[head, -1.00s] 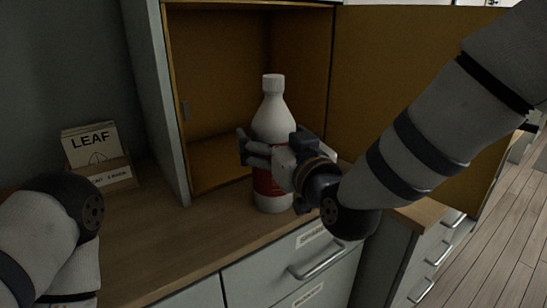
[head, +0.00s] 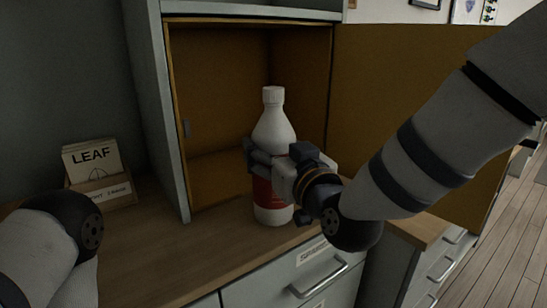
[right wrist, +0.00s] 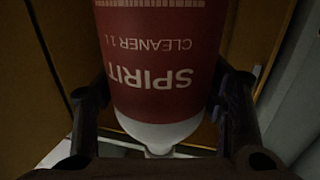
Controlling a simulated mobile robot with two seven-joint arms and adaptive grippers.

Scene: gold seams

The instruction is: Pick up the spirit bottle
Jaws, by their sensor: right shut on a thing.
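The spirit bottle (head: 272,130) is white with a white cap and a red label. It stands upright at the front of the wooden counter, before the open cabinet. My right gripper (head: 268,160) is shut on the bottle around its middle. In the right wrist view the bottle (right wrist: 165,60) appears upside down between the two fingers, its label reading "SPIRIT CLEANER 1 L". I cannot tell whether its base touches the counter. My left arm shows at the lower left of the head view; its gripper is out of view.
The open cabinet (head: 225,90) with an orange-brown interior is behind the bottle, its door (head: 400,90) swung open to the right. A card box marked "LEAF" (head: 95,165) stands on the counter (head: 170,235) at left. Drawers (head: 310,275) are below.

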